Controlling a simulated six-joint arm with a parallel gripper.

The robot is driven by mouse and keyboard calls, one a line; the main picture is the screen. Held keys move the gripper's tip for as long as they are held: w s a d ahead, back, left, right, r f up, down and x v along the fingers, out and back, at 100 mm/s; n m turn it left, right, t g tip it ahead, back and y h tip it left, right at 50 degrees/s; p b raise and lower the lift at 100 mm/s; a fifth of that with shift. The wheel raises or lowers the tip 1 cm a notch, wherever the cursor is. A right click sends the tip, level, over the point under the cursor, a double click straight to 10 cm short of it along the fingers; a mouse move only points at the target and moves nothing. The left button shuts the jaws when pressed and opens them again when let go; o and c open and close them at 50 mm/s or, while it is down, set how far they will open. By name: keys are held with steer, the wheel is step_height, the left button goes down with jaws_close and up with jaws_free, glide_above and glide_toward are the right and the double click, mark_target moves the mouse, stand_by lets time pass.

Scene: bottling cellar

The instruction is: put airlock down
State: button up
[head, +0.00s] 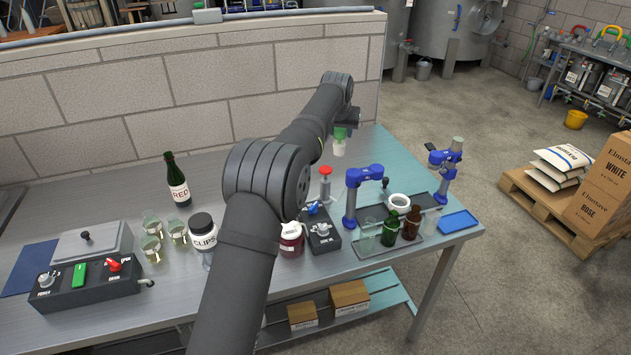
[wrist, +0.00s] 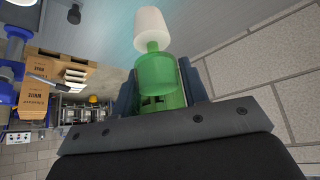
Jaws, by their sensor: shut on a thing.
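The airlock (head: 339,146) has a green translucent body and a white tapered lower end. My gripper (head: 344,127) is shut on its green body and holds it above the back part of the steel bench (head: 385,143), white end downward. In the wrist view the airlock (wrist: 154,62) sits between the two dark fingers of my gripper (wrist: 160,90), with its white end pointing away from the palm. From the head view I cannot tell exactly how high it is above the bench.
A red-topped device (head: 325,183), a blue bench tool (head: 358,185) and a dark tray with bottles (head: 391,228) stand in front of the airlock. A block wall (head: 180,90) runs behind the bench.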

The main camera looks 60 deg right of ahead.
steer(key=shift+w+d+f, duration=0.6)
steer(key=shift+w+f, duration=1.05)
steer(key=shift+f, duration=1.05)
steer(key=shift+w+d+f, duration=0.6)
steer(key=shift+w+f, duration=1)
steer(key=shift+f, duration=1.05)
steer(key=shift+w+d+f, duration=0.6)
steer(key=shift+w+f, duration=1.05)
steer(key=shift+f, duration=1.05)
steer(key=shift+f, duration=0.15)
steer(key=o, duration=1)
